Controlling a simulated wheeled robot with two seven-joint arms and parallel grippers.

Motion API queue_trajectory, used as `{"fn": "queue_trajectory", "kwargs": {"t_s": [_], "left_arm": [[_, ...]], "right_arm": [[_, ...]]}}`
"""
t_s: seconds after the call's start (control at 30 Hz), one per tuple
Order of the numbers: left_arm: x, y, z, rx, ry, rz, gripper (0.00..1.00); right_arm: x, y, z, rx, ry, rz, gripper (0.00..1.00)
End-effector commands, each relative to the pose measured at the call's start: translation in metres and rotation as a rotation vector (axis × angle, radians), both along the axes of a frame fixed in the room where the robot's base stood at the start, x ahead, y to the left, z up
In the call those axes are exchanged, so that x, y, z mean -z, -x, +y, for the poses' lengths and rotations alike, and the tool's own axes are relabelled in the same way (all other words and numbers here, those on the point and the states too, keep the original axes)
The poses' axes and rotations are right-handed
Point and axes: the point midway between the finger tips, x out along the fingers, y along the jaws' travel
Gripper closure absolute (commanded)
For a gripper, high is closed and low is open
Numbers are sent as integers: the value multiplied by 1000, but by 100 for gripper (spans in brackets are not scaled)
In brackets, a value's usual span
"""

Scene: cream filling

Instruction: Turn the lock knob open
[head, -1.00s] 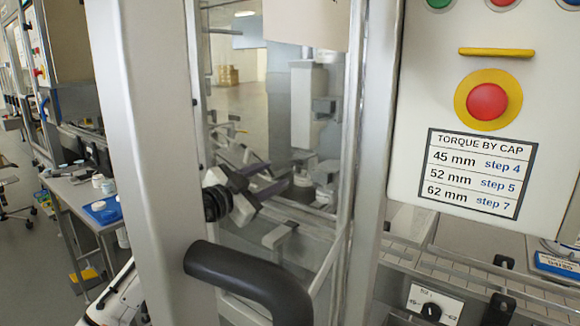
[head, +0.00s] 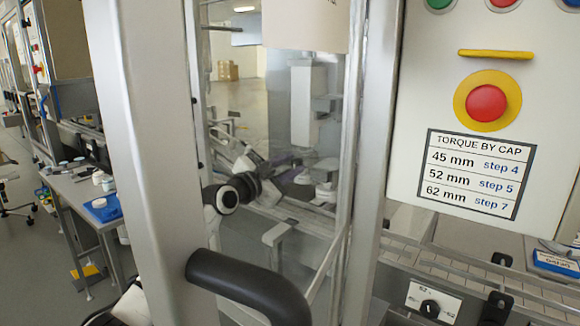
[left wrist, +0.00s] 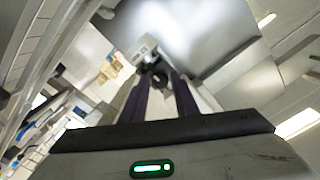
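My left arm reaches behind the grey post into the machine in the head view. My left gripper (head: 282,172) is there, partly hidden by its own wrist, near white and grey machine parts. In the left wrist view its two dark purple fingers (left wrist: 163,88) stand apart with a gap between them. A round black knob-like part (left wrist: 153,78) on a pale block shows at the fingertips. I cannot tell whether the fingers touch it, or whether it is the lock knob. My right gripper is not in view.
A thick black handle (head: 250,285) juts out from the post (head: 150,150). A panel with a red stop button (head: 487,103) stands at right. Below it is a black dial (head: 430,309) on a white plate. A side table (head: 85,190) stands at left.

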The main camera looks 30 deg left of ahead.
Motion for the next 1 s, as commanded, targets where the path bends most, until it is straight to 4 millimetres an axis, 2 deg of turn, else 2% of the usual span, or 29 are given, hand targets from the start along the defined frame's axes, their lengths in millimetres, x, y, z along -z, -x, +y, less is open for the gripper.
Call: {"fn": "queue_trajectory", "kwargs": {"t_s": [0.03,0.13,0.17,0.57,1.0], "left_arm": [[0,0,0,0,0,0,82],[0,0,0,0,0,0,99],[0,0,0,0,0,0,100],[0,0,0,0,83,12,100],[0,0,0,0,448,65,100]], "right_arm": [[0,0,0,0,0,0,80],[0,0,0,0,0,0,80],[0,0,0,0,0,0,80],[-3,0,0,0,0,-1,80],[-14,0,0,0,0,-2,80]]}}
